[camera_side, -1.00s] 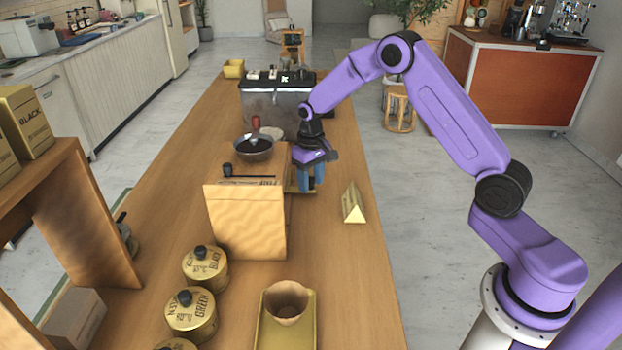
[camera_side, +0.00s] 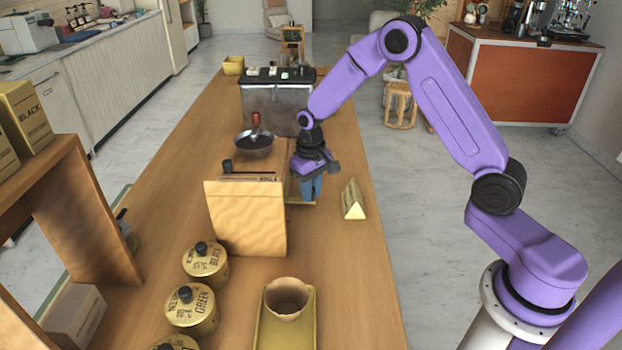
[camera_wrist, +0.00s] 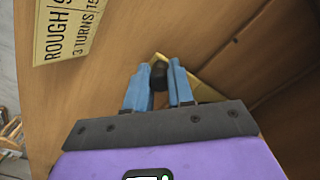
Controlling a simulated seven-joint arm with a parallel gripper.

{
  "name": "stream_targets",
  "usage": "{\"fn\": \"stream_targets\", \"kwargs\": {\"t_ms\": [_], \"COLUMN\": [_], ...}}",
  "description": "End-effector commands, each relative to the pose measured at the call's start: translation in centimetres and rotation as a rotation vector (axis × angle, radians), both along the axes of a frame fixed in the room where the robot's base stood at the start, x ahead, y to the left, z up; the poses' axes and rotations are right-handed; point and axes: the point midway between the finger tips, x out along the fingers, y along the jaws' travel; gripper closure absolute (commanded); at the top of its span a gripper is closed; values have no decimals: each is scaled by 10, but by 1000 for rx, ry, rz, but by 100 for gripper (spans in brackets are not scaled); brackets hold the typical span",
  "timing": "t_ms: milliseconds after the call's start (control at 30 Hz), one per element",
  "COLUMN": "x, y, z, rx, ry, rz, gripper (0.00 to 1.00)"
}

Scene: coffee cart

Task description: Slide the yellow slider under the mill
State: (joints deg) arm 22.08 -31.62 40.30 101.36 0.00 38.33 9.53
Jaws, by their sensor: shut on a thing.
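My gripper (camera_side: 311,190) is low at the mill's right side, pointing down. In the wrist view my gripper (camera_wrist: 160,88) has its blue fingers shut on a small black knob (camera_wrist: 158,74). The yellow slider (camera_wrist: 205,92) shows as a yellow strip around the knob, partly hidden by the fingers. In the side view a thin edge of the slider (camera_side: 301,203) shows beside the mill. How far it sits under the mill is hidden.
A yellow triangular block (camera_side: 353,200) stands right of my gripper. Gold canisters (camera_side: 205,262) and a yellow tray (camera_side: 266,335) with a brown cup (camera_side: 286,298) are at the front. A dark-topped machine (camera_side: 277,103) stands behind. A printed label (camera_wrist: 68,27) shows in the wrist view.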

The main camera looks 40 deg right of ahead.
Motion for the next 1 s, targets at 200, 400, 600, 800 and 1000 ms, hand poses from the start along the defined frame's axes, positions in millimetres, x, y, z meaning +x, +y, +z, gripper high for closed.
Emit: {"fn": "stream_targets", "kwargs": {"t_ms": [200, 400, 600, 800, 1000], "x": [-38, -65, -81, -86, -88], "y": [38, 65, 81, 87, 89], "z": [1, 1, 1, 1, 1], "rx": [0, 0, 0, 0, 0], "ry": [1, 1, 0, 0, 2], "rz": [5, 4, 2, 1, 2], "gripper": [100, 100, 100, 100, 100]}}
